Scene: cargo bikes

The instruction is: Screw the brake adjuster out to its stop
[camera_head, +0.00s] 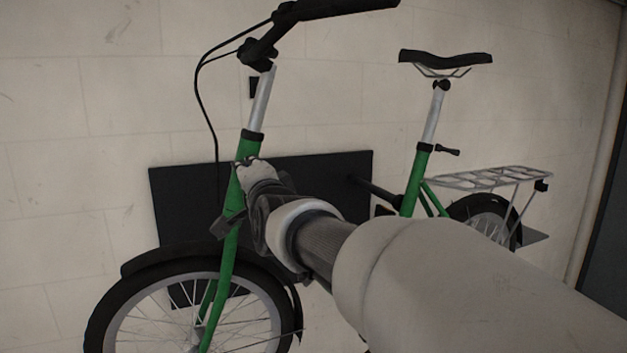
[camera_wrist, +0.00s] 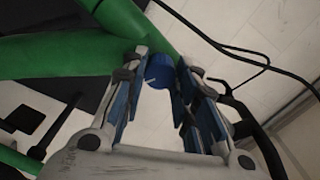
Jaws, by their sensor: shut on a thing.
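The brake adjuster is a blue round knob (camera_wrist: 160,70) with a small pale mark, between the fingertips in the wrist view, beside the green frame tube (camera_wrist: 60,55). My gripper (camera_wrist: 159,84) is shut on the knob, its blue-padded fingers on either side. In the head view my arm reaches in from the lower right to the green front tube of the bike (camera_head: 228,258). The adjuster is hidden there behind my wrist.
A black panel (camera_head: 180,205) stands behind the bike, against a pale block wall (camera_head: 330,100). The front wheel (camera_head: 165,325) is below my wrist.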

